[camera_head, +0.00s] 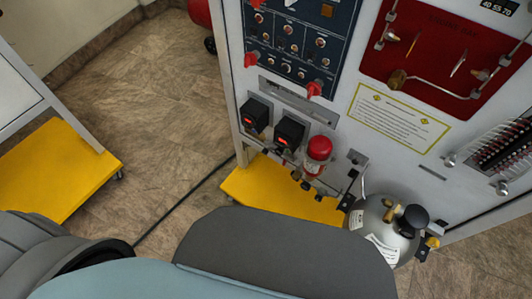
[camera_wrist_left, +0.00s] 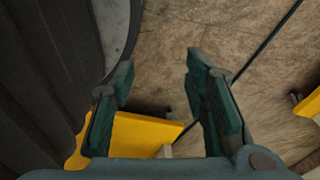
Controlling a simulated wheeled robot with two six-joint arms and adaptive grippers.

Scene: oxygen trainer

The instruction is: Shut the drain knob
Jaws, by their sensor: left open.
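I cannot tell for sure which part is the drain knob. A small red-topped unit (camera_head: 318,148) stands low on the front of the trainer panel, with small brass fittings (camera_head: 306,184) below it. A silver cylinder (camera_head: 378,222) with a black cap and brass valve (camera_head: 389,214) stands to its right. My left gripper (camera_wrist_left: 158,68) is open and empty in the left wrist view, pointing at the floor, with none of the fittings between its fingers. The left gripper is not visible in the head view, where parts of my own body cover the bottom. My right gripper is not in view.
The trainer's yellow base (camera_head: 262,188) juts out below the panel. Two black boxes with red displays (camera_head: 288,133) sit left of the red-topped unit. Another yellow-based stand (camera_head: 65,165) is at left. A dark cable (camera_head: 185,205) crosses the otherwise clear floor between them.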

